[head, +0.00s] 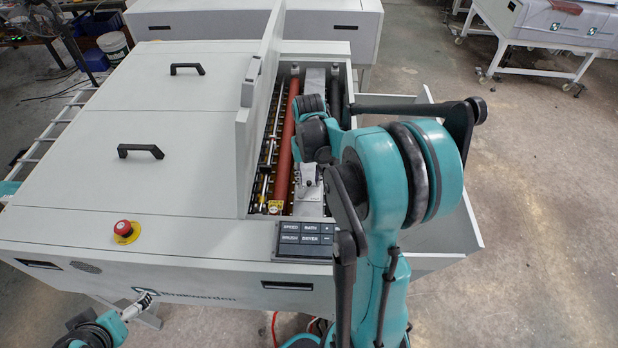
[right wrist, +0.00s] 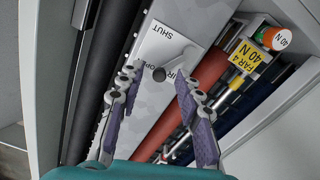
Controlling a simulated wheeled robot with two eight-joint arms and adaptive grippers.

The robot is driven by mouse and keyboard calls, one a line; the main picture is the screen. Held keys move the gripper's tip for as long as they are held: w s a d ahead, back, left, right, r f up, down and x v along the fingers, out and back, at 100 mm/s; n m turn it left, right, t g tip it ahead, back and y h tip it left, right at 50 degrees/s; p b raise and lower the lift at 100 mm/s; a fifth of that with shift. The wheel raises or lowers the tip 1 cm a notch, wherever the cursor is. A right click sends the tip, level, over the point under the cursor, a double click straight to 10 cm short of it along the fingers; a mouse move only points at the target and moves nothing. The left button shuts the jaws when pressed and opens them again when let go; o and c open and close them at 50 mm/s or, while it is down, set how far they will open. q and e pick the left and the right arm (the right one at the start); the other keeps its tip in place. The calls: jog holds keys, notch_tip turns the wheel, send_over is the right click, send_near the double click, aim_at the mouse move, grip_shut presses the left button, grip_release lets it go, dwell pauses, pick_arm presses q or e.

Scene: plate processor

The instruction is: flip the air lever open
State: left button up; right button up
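I cannot tell how far above the plate the fingertips are. In the head view my right gripper (head: 309,174) is over the open bay of the machine, partly hidden by its arm. My left gripper (head: 144,302) is small in front of the machine's lower left, its opening unclear.
An upright cover panel (head: 256,110) stands left of the open bay. A red roller (head: 284,150) runs along the bay. A yellow FAR 4 40 N tag (right wrist: 243,64) is beside the plate. A button panel (head: 304,239) and a red stop button (head: 124,228) are at the front.

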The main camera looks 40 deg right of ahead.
aim_at(309, 182)
jog(key=shift+r, duration=0.1)
notch_tip(309, 182, up, 12)
dwell(0.5)
jog(key=shift+f, duration=0.2)
